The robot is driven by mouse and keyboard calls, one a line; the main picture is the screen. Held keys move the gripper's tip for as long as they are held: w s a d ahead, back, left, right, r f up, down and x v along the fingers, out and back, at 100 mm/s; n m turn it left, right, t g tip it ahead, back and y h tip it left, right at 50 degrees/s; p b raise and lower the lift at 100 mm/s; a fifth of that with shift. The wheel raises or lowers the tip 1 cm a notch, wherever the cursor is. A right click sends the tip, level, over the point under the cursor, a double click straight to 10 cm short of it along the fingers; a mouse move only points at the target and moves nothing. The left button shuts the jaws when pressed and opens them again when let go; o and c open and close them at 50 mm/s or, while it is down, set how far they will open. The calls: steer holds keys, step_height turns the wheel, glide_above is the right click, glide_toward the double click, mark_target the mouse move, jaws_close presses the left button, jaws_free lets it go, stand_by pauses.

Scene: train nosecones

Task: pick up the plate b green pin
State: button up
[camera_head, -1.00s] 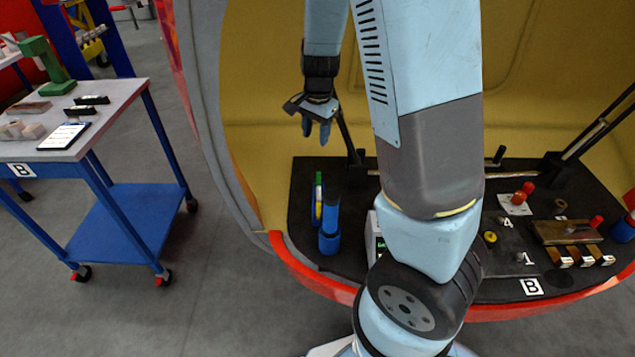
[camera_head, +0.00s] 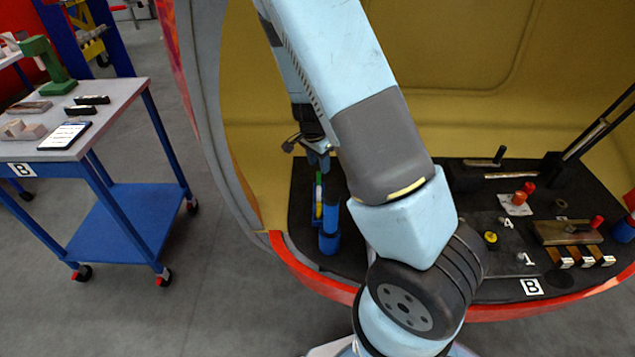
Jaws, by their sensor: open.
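My gripper (camera_head: 319,160) is open and points down at the left of the black work surface. It hangs over or near the upright green-and-yellow item (camera_head: 318,198) and the blue cylinder (camera_head: 329,230); the exact gap is hard to judge. A dark plate (camera_head: 507,247) lies right of my arm, with a yellow-topped pin (camera_head: 490,237) and the marks 4 and 1. A white B label (camera_head: 531,287) is at the surface's front edge. I cannot make out a green pin on this plate. My arm covers the middle of the surface.
Dark bars rise at the back right. The red rim (camera_head: 310,275) edges the shell. A blue cart (camera_head: 125,222) stands apart at the left.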

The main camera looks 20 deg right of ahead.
mark_target(318, 172)
steer(key=shift+w+d+f, duration=0.1)
steer(key=shift+w+f, duration=0.1)
steer(key=shift+f, duration=0.9)
steer(key=shift+w+d+f, duration=0.1)
steer(key=shift+w+f, duration=0.05)
steer(key=shift+f, duration=1)
steer(key=shift+w+f, duration=0.2)
steer(key=shift+f, duration=0.9)
steer(key=shift+c, duration=0.5)
jaws_close()
